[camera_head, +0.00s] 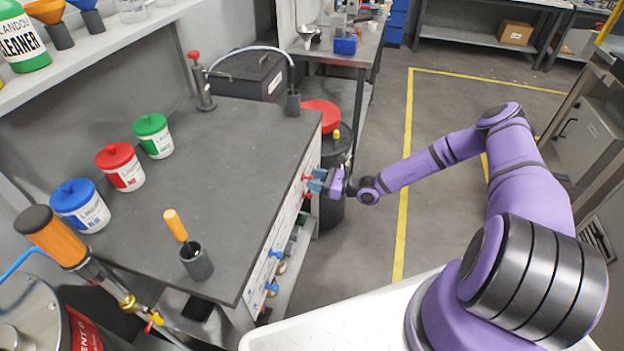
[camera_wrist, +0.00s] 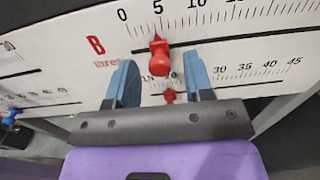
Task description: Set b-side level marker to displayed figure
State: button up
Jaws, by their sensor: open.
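The white scale panel (camera_wrist: 240,30) carries a red letter B and an upper scale. The red level marker (camera_wrist: 159,57) under that scale sits near the 5; its exact reading cannot be told. My gripper (camera_wrist: 159,65) is open, its blue fingers on either side of this marker in the wrist view, with gaps showing. I cannot tell whether either finger touches it. A second red marker (camera_wrist: 169,96) is lower down, near a second scale, between the fingers in the picture. In the head view my gripper (camera_head: 314,181) is at the panel on the bench's side. No displayed figure is readable.
A blue marker (camera_wrist: 11,116) is on the panel at the left. The bench top (camera_head: 240,150) holds several lidded tubs and a screwdriver in a holder (camera_head: 196,262). Floor (camera_head: 370,245) to the right is clear.

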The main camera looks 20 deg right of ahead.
aim_at(312, 154)
jog(key=shift+w+a, duration=0.35)
jog(key=shift+a, duration=0.2)
grip_shut()
jog(key=w+d, duration=0.2)
jog(key=w, duration=0.1)
jog(key=w+d, duration=0.2)
jog(key=w, duration=0.1)
jog(key=w+d, duration=0.2)
jog(key=w, duration=0.2)
jog(key=shift+d, duration=0.35)
grip_release()
jog(key=v, duration=1)
jog(key=shift+s+d, duration=0.25)
jog(key=shift+d, duration=0.1)
